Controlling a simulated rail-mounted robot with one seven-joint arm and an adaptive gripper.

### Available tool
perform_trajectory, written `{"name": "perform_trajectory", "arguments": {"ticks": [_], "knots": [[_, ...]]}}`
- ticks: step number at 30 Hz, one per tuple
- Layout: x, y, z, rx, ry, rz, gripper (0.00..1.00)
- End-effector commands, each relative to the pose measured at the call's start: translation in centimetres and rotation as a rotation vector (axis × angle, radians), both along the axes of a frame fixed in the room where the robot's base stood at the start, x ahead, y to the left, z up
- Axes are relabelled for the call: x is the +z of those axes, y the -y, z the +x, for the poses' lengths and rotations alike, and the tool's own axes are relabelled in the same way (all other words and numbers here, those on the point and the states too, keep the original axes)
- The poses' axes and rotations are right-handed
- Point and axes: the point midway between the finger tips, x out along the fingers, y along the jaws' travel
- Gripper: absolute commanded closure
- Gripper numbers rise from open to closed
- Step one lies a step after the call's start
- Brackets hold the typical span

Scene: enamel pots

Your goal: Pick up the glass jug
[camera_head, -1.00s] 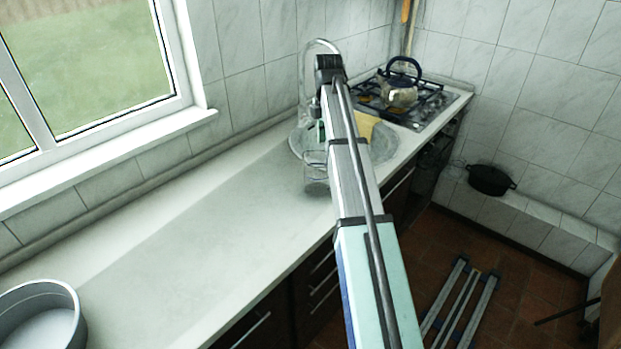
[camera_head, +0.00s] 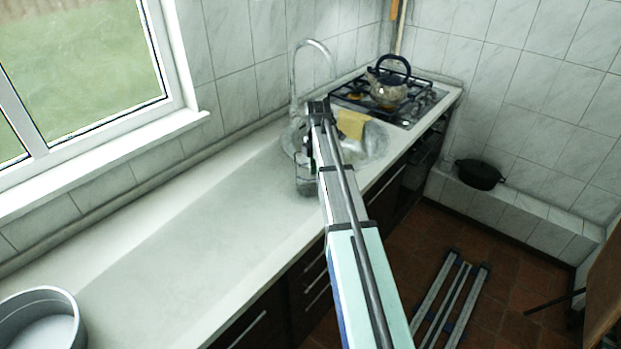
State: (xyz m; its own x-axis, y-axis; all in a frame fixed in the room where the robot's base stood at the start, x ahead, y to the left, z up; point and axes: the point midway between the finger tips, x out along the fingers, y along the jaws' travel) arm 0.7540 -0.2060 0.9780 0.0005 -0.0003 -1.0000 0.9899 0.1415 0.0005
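The glass jug (camera_head: 305,182) is clear and stands on the counter at the near left edge of the sink, left of my arm. My gripper (camera_head: 304,158) is a small dark shape at the far end of the arm, at the jug's upper part. The arm covers part of it, and its fingers are too small and dark to make out. I cannot tell whether they touch the jug or are around it.
The sink (camera_head: 372,142) has a yellow cloth (camera_head: 351,124) and a tall curved faucet (camera_head: 293,78) behind it. A kettle (camera_head: 388,90) stands on the stove (camera_head: 425,100). A grey round pot (camera_head: 72,312) is at the near left. The counter (camera_head: 190,235) between is clear.

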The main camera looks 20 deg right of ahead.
Motion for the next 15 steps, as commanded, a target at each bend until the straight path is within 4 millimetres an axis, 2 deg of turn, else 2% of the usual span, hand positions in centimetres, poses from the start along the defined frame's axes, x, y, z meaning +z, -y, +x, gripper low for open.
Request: {"name": "perform_trajectory", "arguments": {"ticks": [7,15], "knots": [[-3.2,0.0,-0.1,0.000,-0.002,0.001,0.67],[-3.8,0.0,0.0,0.000,0.000,0.000,0.67]]}}
